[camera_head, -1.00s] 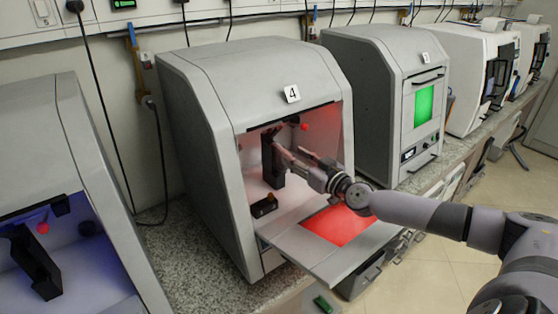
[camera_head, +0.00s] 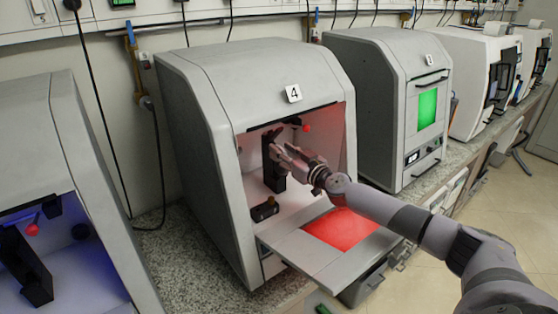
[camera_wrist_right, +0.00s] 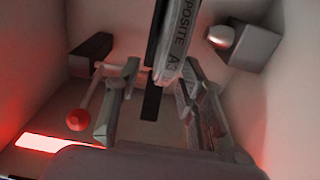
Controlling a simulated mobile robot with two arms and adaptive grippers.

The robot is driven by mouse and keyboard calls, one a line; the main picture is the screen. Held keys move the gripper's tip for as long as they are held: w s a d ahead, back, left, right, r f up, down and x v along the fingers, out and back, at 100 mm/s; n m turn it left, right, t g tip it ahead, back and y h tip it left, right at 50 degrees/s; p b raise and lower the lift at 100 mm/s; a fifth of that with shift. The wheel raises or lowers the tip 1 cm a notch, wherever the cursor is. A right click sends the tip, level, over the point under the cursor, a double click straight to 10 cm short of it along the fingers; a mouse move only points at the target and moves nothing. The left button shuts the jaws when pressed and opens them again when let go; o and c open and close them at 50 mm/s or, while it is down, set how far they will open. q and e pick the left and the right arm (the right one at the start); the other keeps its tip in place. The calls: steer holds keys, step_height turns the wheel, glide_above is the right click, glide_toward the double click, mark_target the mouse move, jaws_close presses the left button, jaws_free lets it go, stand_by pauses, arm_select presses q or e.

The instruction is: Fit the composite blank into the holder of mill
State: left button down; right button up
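The mill is the open grey machine marked 4 (camera_head: 215,75), with its door folded down. Inside it stands a dark upright holder (camera_head: 271,172). My right gripper (camera_head: 281,154) is inside the mill, close to the holder's upper part. The fingers are apart, with a gap visible beside the blank. I cannot tell how deep the blank sits in the holder. My left gripper is not in view.
A red ball knob (camera_head: 306,127) hangs inside the mill, and a small dark block (camera_head: 265,209) sits on its floor near the opening. The lowered door (camera_head: 325,262) glows red. Another open machine with blue light (camera_head: 60,145) stands left; a closed, green-windowed one (camera_head: 385,65) stands right.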

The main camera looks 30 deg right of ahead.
steer(key=shift+c, duration=0.3)
steer(key=shift+r, duration=0.1)
steer(key=shift+c, duration=0.6)
jaws_close()
